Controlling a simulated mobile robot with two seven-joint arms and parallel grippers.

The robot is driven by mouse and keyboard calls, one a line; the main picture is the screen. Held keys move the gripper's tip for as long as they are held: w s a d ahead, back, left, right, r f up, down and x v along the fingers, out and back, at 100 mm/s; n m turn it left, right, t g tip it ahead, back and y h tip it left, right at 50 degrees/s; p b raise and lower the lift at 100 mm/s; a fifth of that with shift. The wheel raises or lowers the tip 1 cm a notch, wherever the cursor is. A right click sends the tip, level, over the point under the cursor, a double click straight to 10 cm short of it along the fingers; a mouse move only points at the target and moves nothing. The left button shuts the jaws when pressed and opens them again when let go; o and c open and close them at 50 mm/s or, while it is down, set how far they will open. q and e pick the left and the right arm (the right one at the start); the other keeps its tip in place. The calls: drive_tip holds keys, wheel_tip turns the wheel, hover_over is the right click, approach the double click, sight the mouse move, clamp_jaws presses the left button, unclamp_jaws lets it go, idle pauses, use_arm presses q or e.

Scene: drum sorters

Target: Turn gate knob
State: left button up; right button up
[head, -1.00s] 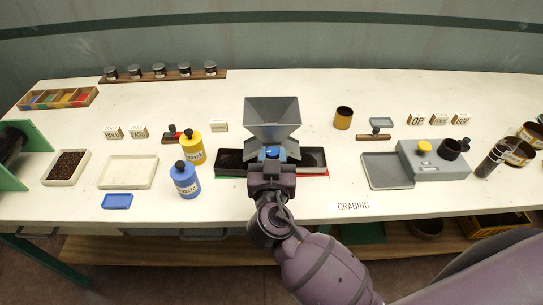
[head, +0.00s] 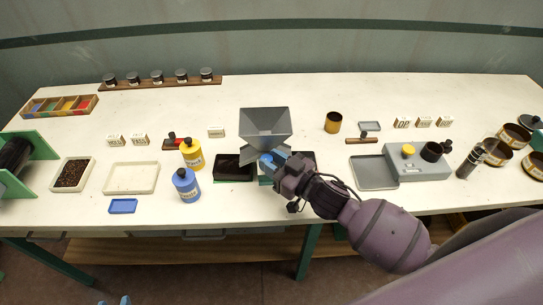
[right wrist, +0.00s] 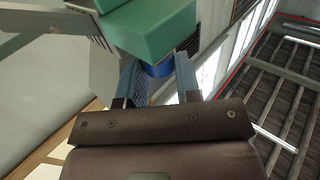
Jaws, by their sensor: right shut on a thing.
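The grey hopper (head: 265,122) stands at the middle of the table. Its blue gate knob shows in the right wrist view (right wrist: 158,70), between my two fingers and just under a green block (right wrist: 155,30). My right gripper (head: 272,161) is shut on the knob at the front of the hopper; in the head view its fingers hide the knob. My right arm comes in from the right, and the gripper is tilted. Two blue tips of my left gripper (head: 115,301) show apart at the bottom edge, with nothing seen between them.
Black trays (head: 234,168) sit under the hopper. Blue (head: 186,186) and yellow (head: 193,155) bottles stand to its left. A grey scale (head: 419,164) with a grey tray (head: 373,172) lies to the right. The table's front strip is mostly clear.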

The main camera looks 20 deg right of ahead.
drive_tip(key=shift+w+d+r+n+g+y+p, duration=0.15)
drive_tip(key=shift+n+g+y+p, duration=0.25)
drive_tip(key=shift+y, duration=0.3)
drive_tip(key=shift+n+g+y, duration=0.3)
drive_tip(key=shift+n+y, duration=0.1)
drive_tip(key=o, duration=0.9)
